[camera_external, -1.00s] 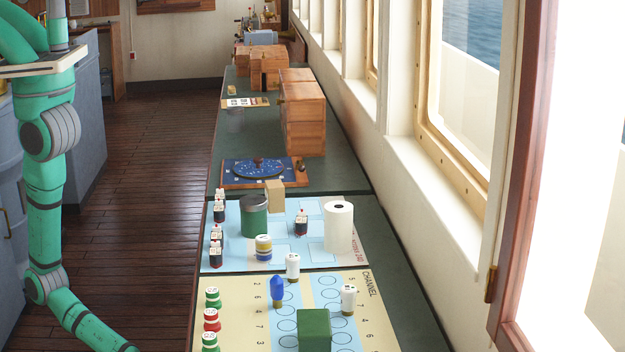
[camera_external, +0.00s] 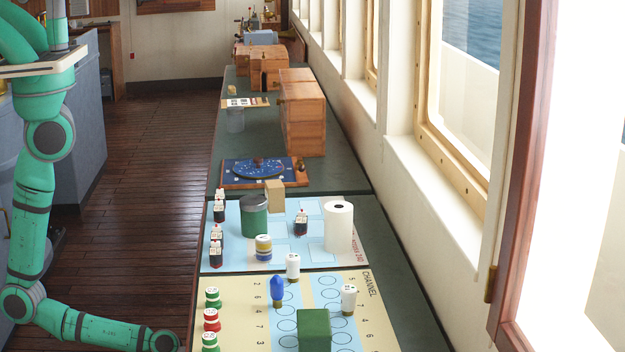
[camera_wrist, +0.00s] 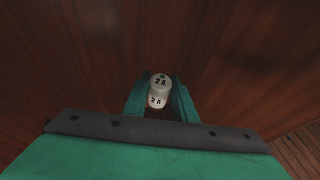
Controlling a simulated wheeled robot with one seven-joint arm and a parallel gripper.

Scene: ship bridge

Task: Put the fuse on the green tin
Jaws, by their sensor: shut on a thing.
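My gripper (camera_wrist: 160,100) shows in the wrist view, its two green fingers shut on a white fuse (camera_wrist: 159,83) marked "2 A". The fuse's round end faces the camera, and its lower part is hidden. My gripper is outside the external view, below the bottom edge. The green tin (camera_external: 254,218) is a dark green cylinder with a grey lid. It stands upright on the light blue chart on the counter, with nothing on its lid. The tin is not in the wrist view.
A wooden block (camera_external: 274,195) stands close by the tin. A yellow-blue spool (camera_external: 263,248), a white roll (camera_external: 339,228) and dark red-labelled bottles (camera_external: 216,252) share its chart. A green block (camera_external: 314,330), blue bulb (camera_external: 277,291) and white cylinders (camera_external: 348,301) stand nearer. Dark wood fills the wrist view's background.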

